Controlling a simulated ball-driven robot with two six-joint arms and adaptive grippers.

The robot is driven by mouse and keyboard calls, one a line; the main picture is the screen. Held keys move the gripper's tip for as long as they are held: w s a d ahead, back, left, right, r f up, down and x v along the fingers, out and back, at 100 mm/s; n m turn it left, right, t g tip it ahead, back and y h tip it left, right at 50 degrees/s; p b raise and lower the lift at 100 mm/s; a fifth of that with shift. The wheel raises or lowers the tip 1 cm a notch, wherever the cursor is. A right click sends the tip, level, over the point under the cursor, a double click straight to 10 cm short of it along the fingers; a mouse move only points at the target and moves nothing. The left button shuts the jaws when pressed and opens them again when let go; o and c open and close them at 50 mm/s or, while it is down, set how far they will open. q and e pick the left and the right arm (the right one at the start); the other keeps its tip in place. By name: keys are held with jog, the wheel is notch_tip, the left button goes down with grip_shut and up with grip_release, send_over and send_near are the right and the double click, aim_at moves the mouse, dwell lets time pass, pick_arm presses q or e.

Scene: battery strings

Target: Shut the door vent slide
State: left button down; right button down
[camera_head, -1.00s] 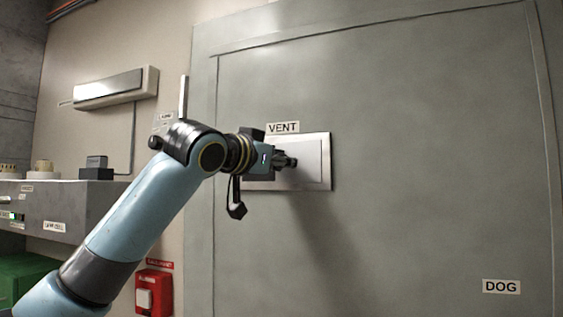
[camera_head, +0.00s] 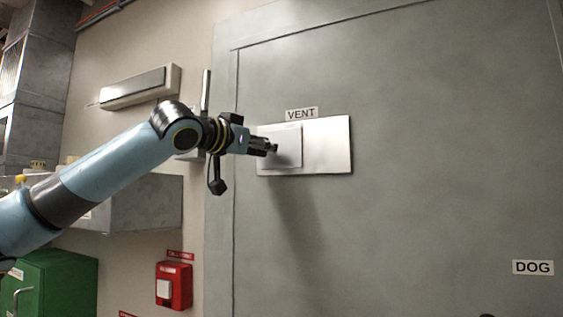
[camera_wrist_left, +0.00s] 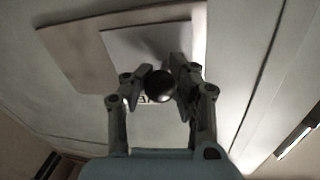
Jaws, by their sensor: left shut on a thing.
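The vent plate (camera_head: 328,145) is a bright metal rectangle on the grey door (camera_head: 430,210), below a VENT label (camera_head: 301,113). The vent slide (camera_head: 289,137), a smaller square panel, covers the plate's left part; the right part is bare. My left gripper (camera_head: 271,148) is in front of the slide, shut on its dark round knob. In the left wrist view the knob (camera_wrist_left: 160,85) sits between the fingers, with the slide (camera_wrist_left: 145,45) and plate (camera_wrist_left: 80,50) behind it. The slide's lower left is partly hidden by the gripper. My right gripper is not in view.
A red wall box (camera_head: 174,286) and a green cabinet (camera_head: 60,283) stand at the lower left.

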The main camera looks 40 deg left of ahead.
pick_arm(q)
jog(key=shift+a+f, duration=0.3)
jog(key=shift+r, duration=0.15)
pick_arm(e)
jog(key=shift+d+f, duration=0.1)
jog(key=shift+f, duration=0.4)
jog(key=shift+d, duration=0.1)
pick_arm(q)
jog(key=c, duration=1.3)
grip_release()
jog(key=shift+o, duration=1.1)
jog(key=shift+s, duration=0.15)
jog(key=shift+o, duration=0.5)
jog(key=shift+s+a+r, duration=0.1)
jog(key=shift+s+a, duration=0.15)
jog(key=shift+a, duration=0.05)
jog(key=shift+w+d+r, duration=0.1)
jog(key=shift+w, duration=0.05)
jog(key=shift+r, duration=0.35)
notch_tip(320, 180, up, 9)
jog(key=shift+r, duration=0.1)
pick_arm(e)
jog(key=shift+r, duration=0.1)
